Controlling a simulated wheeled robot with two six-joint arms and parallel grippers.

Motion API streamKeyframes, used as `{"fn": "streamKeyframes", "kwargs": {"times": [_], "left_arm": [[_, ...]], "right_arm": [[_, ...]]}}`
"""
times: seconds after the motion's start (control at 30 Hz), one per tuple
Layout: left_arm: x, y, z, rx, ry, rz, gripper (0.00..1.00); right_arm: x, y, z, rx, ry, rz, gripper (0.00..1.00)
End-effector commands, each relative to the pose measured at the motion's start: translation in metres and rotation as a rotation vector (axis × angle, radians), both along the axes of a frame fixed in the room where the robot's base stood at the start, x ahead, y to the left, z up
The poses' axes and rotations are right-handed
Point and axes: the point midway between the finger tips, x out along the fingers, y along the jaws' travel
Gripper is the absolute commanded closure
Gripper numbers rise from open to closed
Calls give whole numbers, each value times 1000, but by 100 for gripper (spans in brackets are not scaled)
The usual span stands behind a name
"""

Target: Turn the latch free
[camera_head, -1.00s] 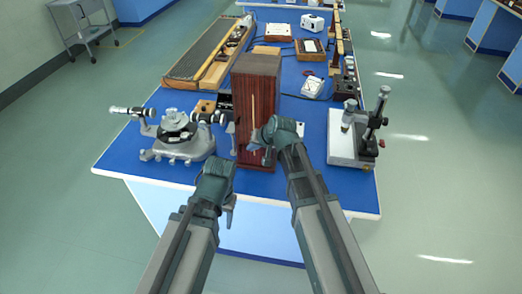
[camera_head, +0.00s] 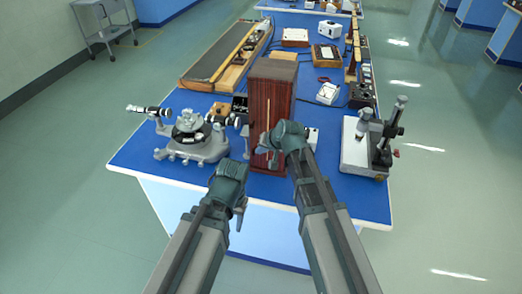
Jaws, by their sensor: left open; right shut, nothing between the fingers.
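A tall dark red-brown wooden cabinet (camera_head: 282,95) stands upright on the blue bench (camera_head: 323,189). A thin pale vertical strip (camera_head: 268,113) shows on its front. I cannot make out a latch clearly; my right gripper covers part of the lower front. My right gripper (camera_head: 266,156) is shut and empty, its fingers in front of the cabinet's lower front. I cannot tell whether it touches the cabinet. My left gripper (camera_head: 240,212) is open and empty, lower and nearer to me, in front of the bench's near edge, apart from the cabinet.
A grey spectrometer (camera_head: 190,140) stands left of the cabinet. A stand with a pale base (camera_head: 362,157) is at the right. A long wooden case (camera_head: 225,55) lies behind left. White meters and boxes (camera_head: 327,93) are behind right. Bare blue bench lies along the front edge.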

Motion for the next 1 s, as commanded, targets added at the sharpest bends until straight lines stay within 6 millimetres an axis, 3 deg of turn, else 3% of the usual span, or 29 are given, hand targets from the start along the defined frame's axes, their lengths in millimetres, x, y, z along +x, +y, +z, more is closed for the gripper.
{"fn": "streamKeyframes", "kwargs": {"times": [1.0], "left_arm": [[0, 0, 10, 0, 0, 0, 50]], "right_arm": [[5, 12, 10, 0, -1, 0, 100]]}}
